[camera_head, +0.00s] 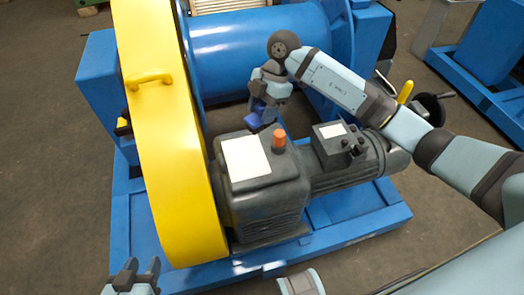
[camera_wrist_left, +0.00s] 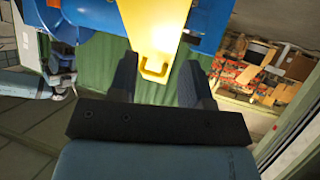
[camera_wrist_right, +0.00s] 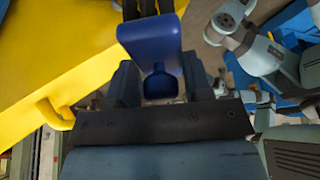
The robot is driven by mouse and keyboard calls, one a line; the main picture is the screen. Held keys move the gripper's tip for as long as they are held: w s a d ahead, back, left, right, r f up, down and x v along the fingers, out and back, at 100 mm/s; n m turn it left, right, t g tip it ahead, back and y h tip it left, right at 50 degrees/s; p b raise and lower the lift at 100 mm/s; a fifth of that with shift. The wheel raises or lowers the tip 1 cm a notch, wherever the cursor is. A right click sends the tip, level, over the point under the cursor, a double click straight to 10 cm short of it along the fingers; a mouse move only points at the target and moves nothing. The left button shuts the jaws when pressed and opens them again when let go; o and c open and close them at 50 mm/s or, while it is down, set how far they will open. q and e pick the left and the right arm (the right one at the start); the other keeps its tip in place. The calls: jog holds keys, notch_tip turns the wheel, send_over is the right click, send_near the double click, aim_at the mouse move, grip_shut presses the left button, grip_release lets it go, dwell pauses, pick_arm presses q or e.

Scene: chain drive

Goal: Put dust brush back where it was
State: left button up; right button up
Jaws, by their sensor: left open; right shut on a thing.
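The dust brush is dark blue and is held in my right gripper (camera_head: 258,106). In the head view the blue part of the brush (camera_head: 254,121) hangs just behind the grey gearbox. In the right wrist view the brush (camera_wrist_right: 150,45) sits between the fingers, its blue handle and wide blue block facing the camera. My left gripper (camera_head: 133,272) is open and empty at the bottom left of the head view, in front of the yellow guard. In the left wrist view its fingers (camera_wrist_left: 160,82) are spread apart with nothing between them.
The yellow chain guard (camera_head: 160,140) with its handle (camera_head: 148,79) stands left of the grey gearbox (camera_head: 262,190), which has an orange cap (camera_head: 279,138). The grey motor (camera_head: 345,155) is to its right. A blue drum (camera_head: 250,50) lies behind. The blue base frame (camera_head: 360,226) carries the machine.

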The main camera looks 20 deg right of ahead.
notch_tip(320, 180, down, 15)
jog(key=b, duration=0.3)
jog(key=shift+r, duration=0.2)
jog(key=shift+f, duration=0.35)
pick_arm(q)
jog(key=shift+w+d+r+t+h, duration=0.25)
jog(key=shift+w+d+r+t, duration=0.15)
jog(key=shift+r, duration=0.2)
jog(key=shift+w+d+r+t+h, duration=0.3)
jog(key=shift+d+r+t, duration=0.1)
jog(key=shift+d+r, duration=0.15)
pick_arm(e)
jog(key=shift+f, duration=0.2)
jog(key=o, duration=0.9)
pick_arm(q)
jog(key=shift+r, duration=0.1)
